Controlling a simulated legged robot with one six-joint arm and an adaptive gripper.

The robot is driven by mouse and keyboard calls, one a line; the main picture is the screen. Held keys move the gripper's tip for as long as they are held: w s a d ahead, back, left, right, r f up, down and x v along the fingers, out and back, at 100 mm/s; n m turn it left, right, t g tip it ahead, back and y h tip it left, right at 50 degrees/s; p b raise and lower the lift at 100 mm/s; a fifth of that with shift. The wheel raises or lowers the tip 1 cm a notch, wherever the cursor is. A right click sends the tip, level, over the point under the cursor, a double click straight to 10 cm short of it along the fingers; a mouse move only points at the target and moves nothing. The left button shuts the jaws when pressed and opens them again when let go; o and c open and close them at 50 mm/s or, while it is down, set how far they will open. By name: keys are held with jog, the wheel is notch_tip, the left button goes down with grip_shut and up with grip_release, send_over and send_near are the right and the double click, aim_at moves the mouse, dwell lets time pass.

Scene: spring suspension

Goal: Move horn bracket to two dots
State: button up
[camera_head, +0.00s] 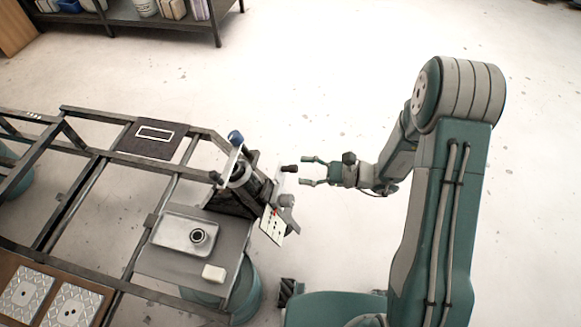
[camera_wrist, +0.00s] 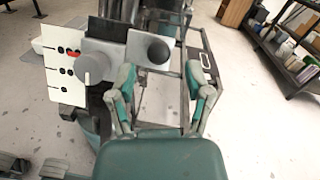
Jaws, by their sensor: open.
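A white dotted panel (camera_wrist: 59,82) shows at the left of the wrist view, with rows of dots and a red marker (camera_wrist: 72,53) by the top row. The panel also shows in the head view (camera_head: 271,228). A dark round-ended handle (camera_wrist: 157,51) sticks out from a light plate; in the head view it is a short dark cylinder (camera_head: 289,169). A grey knob with an arm (camera_wrist: 90,66) sits beside the panel. I cannot tell which part is the horn bracket. My gripper (camera_head: 306,171) is open and empty, its fingers (camera_wrist: 161,70) pointing at the dark handle, a small gap away.
A dark metal frame (camera_head: 82,193) carries the mechanism. A grey tray (camera_head: 170,233) with a ring part and a small white block (camera_head: 214,272) lie near it. A shelf unit (camera_head: 150,21) stands at the back.

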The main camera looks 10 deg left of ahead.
aim_at(297, 170)
jog(key=a, duration=0.4)
grip_shut()
jog(key=shift+d, duration=0.1)
